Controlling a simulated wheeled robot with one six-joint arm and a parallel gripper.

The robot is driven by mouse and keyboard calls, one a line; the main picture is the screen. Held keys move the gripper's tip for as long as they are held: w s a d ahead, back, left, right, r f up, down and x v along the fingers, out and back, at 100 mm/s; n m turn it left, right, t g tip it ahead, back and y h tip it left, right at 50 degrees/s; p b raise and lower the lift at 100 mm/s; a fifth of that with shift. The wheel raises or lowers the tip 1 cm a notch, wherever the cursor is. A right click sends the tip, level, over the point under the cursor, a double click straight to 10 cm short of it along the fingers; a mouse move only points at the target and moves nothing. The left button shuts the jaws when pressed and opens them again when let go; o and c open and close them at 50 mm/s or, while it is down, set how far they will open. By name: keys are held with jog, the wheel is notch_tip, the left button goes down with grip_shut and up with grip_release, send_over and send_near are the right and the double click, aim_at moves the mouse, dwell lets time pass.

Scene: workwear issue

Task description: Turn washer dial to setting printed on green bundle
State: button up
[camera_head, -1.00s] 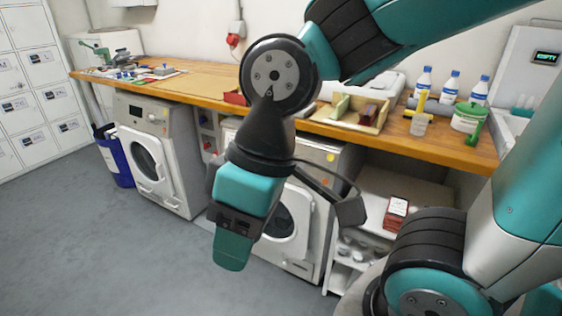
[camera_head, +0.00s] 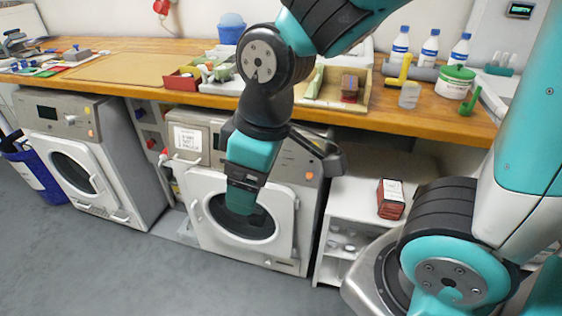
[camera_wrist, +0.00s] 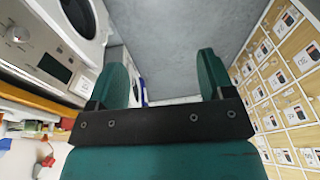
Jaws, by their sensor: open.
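Two white front-loading washers stand under the wooden counter, the left washer (camera_head: 85,160) and the middle washer (camera_head: 285,215). The left one has a dark display and a small knob (camera_head: 71,119) on its panel. The middle one has a printed sheet (camera_head: 188,138) on its panel, which is partly hidden by my arm. My gripper (camera_head: 243,203) hangs in front of the middle washer's door. In the wrist view my gripper (camera_wrist: 163,78) is open and empty. A washer dial (camera_wrist: 18,33) and display (camera_wrist: 55,68) show at its upper left, apart from the fingers. I cannot identify a green bundle.
The counter (camera_head: 130,85) holds a red bin (camera_head: 182,80), a wooden tray (camera_head: 330,103), bottles and a green-lidded tub (camera_head: 454,82). A shelf with a red box (camera_head: 391,199) stands right of the washers. A blue bin (camera_head: 35,172) is far left. The floor in front is clear.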

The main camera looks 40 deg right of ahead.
jog(key=w+d+f+n+t+h+b, duration=0.2)
jog(key=w+d+f+n+h+b, duration=0.25)
jog(key=f, duration=0.45)
jog(key=w+d+f+n+t+h+b, duration=0.1)
jog(key=w+d+f+n+h+b, duration=0.15)
jog(key=w+d+f, duration=0.4)
jog(key=w+d+f+n+t+h+b, duration=0.1)
jog(key=w+d+f+n+b, duration=0.1)
jog(key=w, duration=0.4)
jog(key=w+d+f+n+t+h+b, duration=0.2)
jog(key=w+d+f+n, duration=0.2)
jog(key=w+d+f, duration=0.2)
jog(key=w+d+f+n+t+h+b, duration=0.2)
jog(key=w+d+f+b, duration=0.1)
jog(key=w+d, duration=0.2)
jog(key=shift+w+d+f+n, duration=0.15)
jog(key=shift+w+f+n, duration=0.05)
jog(key=shift+w, duration=0.2)
jog(key=shift+w+d+f+n, duration=0.1)
jog(key=shift+w+f+n, duration=0.1)
jog(key=shift+w, duration=0.2)
jog(key=shift+c, duration=0.4)
jog(key=c, duration=0.8)
jog(key=shift+c, duration=0.2)
